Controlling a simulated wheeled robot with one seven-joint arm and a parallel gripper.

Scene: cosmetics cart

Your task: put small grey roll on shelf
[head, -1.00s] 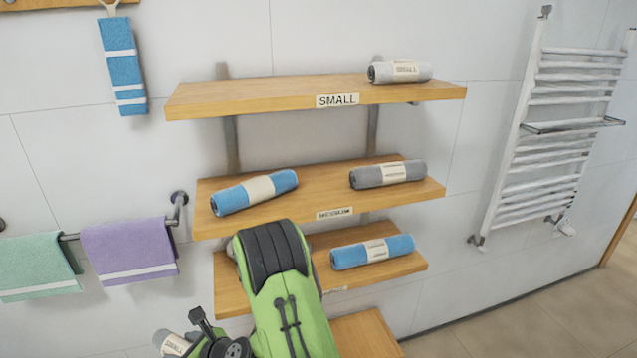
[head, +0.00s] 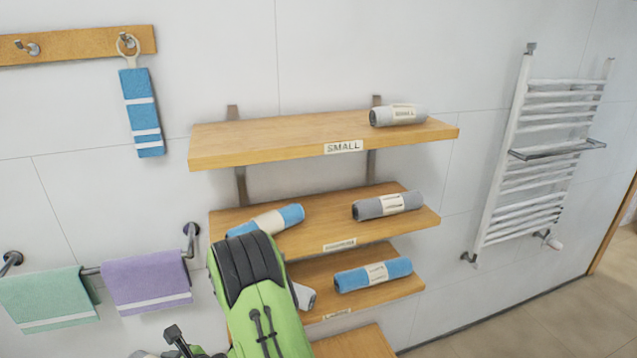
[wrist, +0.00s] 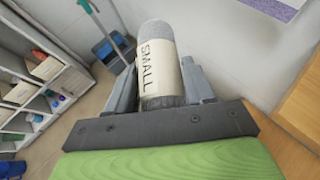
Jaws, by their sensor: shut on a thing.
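My gripper (wrist: 158,88) is shut on a small grey roll (wrist: 157,44) with a cream band reading SMALL, held between its two fingers in the wrist view. In the head view my gripper (head: 178,340) is at the bottom left edge, low and left of the shelves, mostly cut off. The top shelf (head: 260,140) bears a SMALL label (head: 343,147) on its front edge. A light grey roll (head: 398,115) lies at its right end; its left and middle are bare.
The middle shelf (head: 330,224) holds a blue roll (head: 290,214) and a grey roll (head: 388,205). The lower shelf (head: 390,292) holds a blue roll (head: 372,275) and a pale roll (head: 304,296) partly behind my arm. Towels hang left; a towel radiator (head: 535,150) is right.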

